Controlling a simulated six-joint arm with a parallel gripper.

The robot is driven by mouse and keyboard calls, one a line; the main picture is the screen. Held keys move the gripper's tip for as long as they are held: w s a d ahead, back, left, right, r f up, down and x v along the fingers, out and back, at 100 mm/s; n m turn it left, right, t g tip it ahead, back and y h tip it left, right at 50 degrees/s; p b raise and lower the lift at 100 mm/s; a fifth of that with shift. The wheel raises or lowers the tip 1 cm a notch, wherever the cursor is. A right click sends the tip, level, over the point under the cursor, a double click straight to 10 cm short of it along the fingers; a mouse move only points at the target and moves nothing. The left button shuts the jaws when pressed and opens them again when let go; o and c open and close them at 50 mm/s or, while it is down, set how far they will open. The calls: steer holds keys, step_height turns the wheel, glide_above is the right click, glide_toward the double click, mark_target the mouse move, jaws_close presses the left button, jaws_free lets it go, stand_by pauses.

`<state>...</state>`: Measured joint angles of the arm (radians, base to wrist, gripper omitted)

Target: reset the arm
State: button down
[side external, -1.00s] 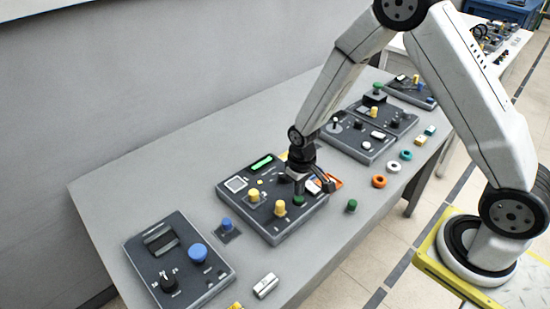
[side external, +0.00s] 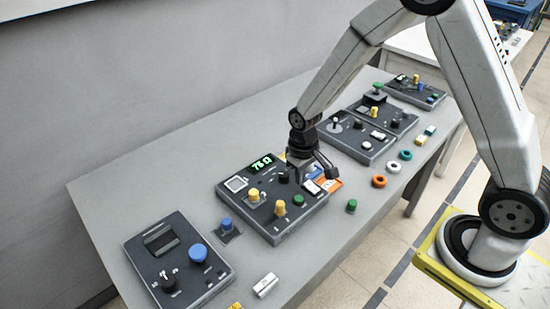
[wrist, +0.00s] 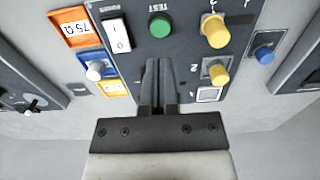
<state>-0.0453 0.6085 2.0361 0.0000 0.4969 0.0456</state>
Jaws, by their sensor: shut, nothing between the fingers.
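My gripper (side external: 311,176) is shut and empty, above the far right part of the coil panel (side external: 243,209). In the wrist view my gripper (wrist: 158,66) points over the panel beside the green TEST button (wrist: 159,26). The panel's display (side external: 262,163) is lit green and seems to read about 78 Ω, though the text is small. Two yellow knobs (side external: 280,208) stand on the panel, numbered in the wrist view. A black and white rocker switch (wrist: 116,35) is next to an orange plate marked 75 Ω (wrist: 75,27).
Several other panels (side external: 358,140) stand farther along the grey table (side external: 130,181). Colored rings (side external: 379,181) and a loose green piece (side external: 351,206) lie along the right edge.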

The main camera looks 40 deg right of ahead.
steer(key=shift+s+d+r, duration=0.1)
steer(key=shift+s+r, duration=0.15)
steer(key=shift+r, duration=0.15)
steer(key=s+d+r+t, duration=0.1)
steer(key=s+r+t, duration=0.1)
steer(key=s+r, duration=0.6)
steer(key=s, duration=0.2)
steer(key=shift+s+d+r+t, duration=0.3)
steer(key=shift+s+r, duration=0.05)
